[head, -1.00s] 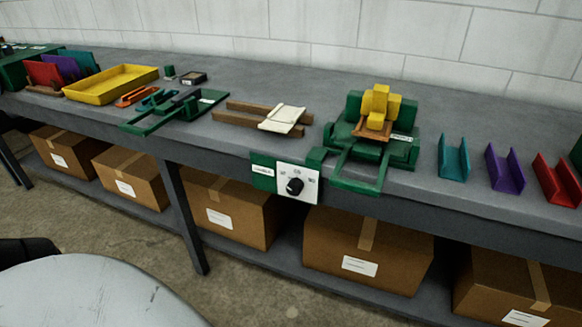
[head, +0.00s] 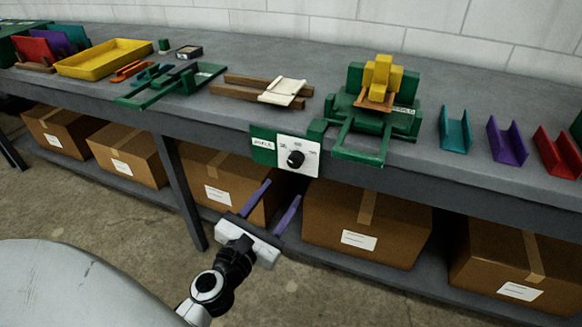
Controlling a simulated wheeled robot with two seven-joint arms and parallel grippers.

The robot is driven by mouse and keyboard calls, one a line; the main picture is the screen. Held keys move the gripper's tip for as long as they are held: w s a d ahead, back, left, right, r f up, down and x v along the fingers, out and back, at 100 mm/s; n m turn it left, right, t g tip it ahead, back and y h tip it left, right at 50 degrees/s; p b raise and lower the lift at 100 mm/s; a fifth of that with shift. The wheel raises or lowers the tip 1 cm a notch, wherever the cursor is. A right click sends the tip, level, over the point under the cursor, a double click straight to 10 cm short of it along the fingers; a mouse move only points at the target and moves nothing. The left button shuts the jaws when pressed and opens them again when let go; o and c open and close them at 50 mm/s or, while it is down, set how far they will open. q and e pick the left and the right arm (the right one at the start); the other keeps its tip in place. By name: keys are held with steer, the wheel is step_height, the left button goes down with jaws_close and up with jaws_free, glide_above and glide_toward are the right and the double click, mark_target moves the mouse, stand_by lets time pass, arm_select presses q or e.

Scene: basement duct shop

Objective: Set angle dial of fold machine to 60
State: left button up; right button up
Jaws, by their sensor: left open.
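The fold machine (head: 365,122) is green with yellow blocks (head: 381,80) on top, at the right of centre on the bench. Its angle dial is a black round knob (head: 296,159) on a white plate (head: 310,150), on the bench's front edge just left of the machine. The marks around the knob are too small to read surely. My left gripper (head: 278,202) has two purple fingers, spread open and empty. It is below and slightly left of the dial, apart from it, in front of the boxes. My right gripper is not in view.
The grey bench (head: 225,118) carries a yellow tray (head: 104,60), another green tool (head: 172,85), a cream piece on wooden rails (head: 282,91), and teal, purple (head: 507,146) and red channels. Cardboard boxes (head: 366,222) stand on the lower shelf. The floor before the bench is clear.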

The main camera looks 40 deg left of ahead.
mark_target(294, 163)
arm_select(q)
steer(key=w+a, duration=0.1)
steer(key=w, duration=0.2)
steer(key=w+a+n+p, duration=0.1)
steer(key=w, duration=0.3)
steer(key=w+a+n, duration=0.1)
steer(key=w, duration=0.2)
steer(key=shift+w+a+r+y, duration=0.15)
steer(key=shift+a+r+y, duration=0.05)
steer(key=shift+a+y, duration=0.1)
steer(key=c, duration=1.1)
